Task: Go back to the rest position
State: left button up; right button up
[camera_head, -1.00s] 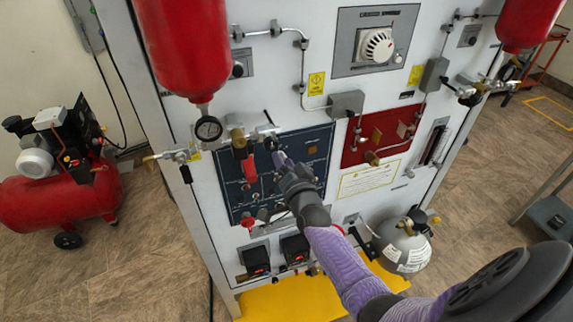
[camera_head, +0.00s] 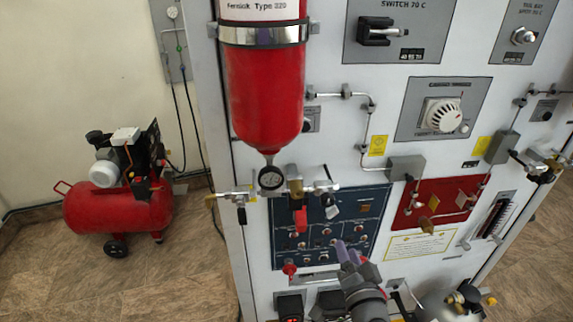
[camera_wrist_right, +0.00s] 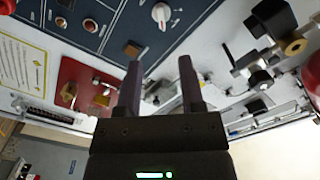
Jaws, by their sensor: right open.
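My right gripper (camera_head: 348,254) is in front of the lower part of the dark blue panel (camera_head: 280,232) in the head view. In the right wrist view the two dark fingers of the gripper (camera_wrist_right: 160,72) stand apart with nothing between them. The blue panel (camera_wrist_right: 115,28) and the red panel (camera_wrist_right: 78,72) lie beyond them. I cannot tell whether the fingers touch the trainer. My left gripper is not in view.
A red cylinder (camera_head: 262,95) with a pressure gauge (camera_head: 271,178) below it hangs on the trainer's front. The red panel (camera_head: 438,190) is right of the blue one. A red compressor (camera_head: 115,212) stands on the floor at left, with open floor in front.

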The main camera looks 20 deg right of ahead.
jog(key=s+a+f+n+g+y+b, duration=0.1)
jog(key=s+a+f+n+g+b, duration=0.15)
jog(key=f, duration=0.75)
jog(key=s+a+f+n+g+y+b, duration=0.1)
jog(key=s+a+f+n+g+b, duration=0.2)
jog(key=f, duration=0.6)
jog(key=s+a+f+n+g+y+b, duration=0.1)
jog(key=s+f+g+b, duration=0.2)
jog(key=f, duration=0.7)
jog(key=s+f+n+g+b, duration=0.4)
jog(key=s+f+b, duration=0.1)
jog(key=s+f, duration=0.6)
jog(key=s+a+f+n+g+b, duration=0.1)
jog(key=s+f+n+g+b, duration=0.3)
jog(key=s+f, duration=0.6)
jog(key=s+b, duration=0.1)
jog(key=s, duration=0.4)
jog(key=shift+a+f+y, duration=0.25)
jog(key=shift+f+y, duration=0.1)
jog(key=shift+y, duration=0.05)
jog(key=shift+g, duration=0.25)
